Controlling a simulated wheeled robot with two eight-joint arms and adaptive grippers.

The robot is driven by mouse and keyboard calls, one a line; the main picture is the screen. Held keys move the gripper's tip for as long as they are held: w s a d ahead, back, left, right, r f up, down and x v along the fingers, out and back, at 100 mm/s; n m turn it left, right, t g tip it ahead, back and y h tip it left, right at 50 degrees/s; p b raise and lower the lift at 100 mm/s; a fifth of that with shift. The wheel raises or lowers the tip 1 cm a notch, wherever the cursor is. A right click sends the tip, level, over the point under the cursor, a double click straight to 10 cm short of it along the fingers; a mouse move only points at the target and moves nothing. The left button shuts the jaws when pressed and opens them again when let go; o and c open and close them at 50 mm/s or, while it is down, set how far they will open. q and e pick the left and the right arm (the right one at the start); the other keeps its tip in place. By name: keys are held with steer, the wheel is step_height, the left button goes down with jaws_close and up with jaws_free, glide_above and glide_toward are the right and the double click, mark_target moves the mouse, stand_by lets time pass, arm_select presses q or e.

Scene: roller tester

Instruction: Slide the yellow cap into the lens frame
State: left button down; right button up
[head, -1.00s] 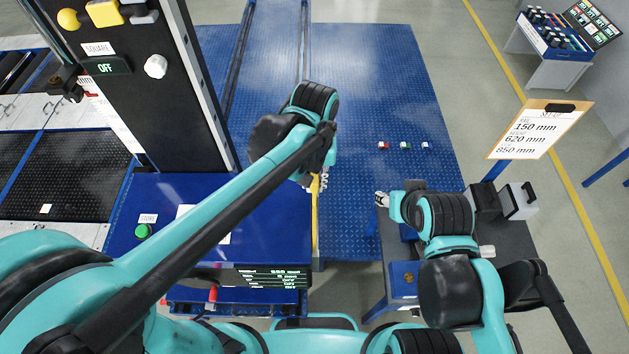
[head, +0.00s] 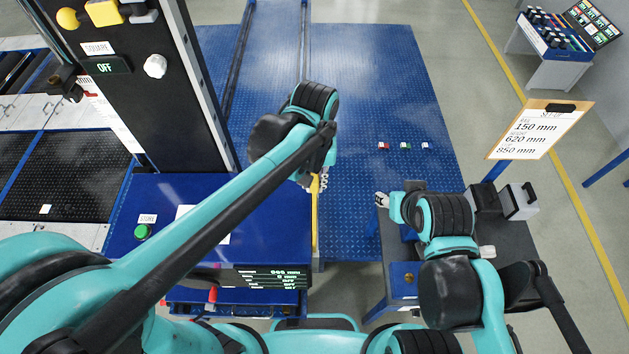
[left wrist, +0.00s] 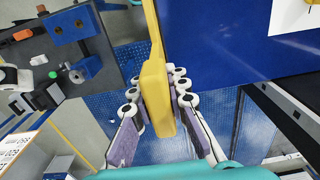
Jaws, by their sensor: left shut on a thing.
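The yellow cap (left wrist: 157,98) is a long, flat yellow piece between the two fingers of my left gripper (left wrist: 156,78) in the left wrist view. The gripper is shut on it. In the head view the cap (head: 315,218) shows as a thin upright strip along the right edge of the blue housing (head: 255,200), with my left gripper (head: 319,183) at its far end. I cannot tell whether it touches the housing. The lens frame cannot be made out. My right gripper (head: 382,200) is above the small side table, too small to read.
A black column (head: 150,95) with knobs and a display stands at the left. The side table (head: 402,285) holds blue and dark blocks at the right. A sign board (head: 540,130) stands beyond it. The blue floor plate (head: 370,90) ahead is mostly clear, with several small blocks.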

arm_select(q)
steer(key=shift+f, duration=0.1)
steer(key=shift+f+b, duration=5.25)
steer(key=shift+f, duration=1.2)
steer(key=c, duration=1.4)
jaws_free()
steer(key=shift+r, duration=0.1)
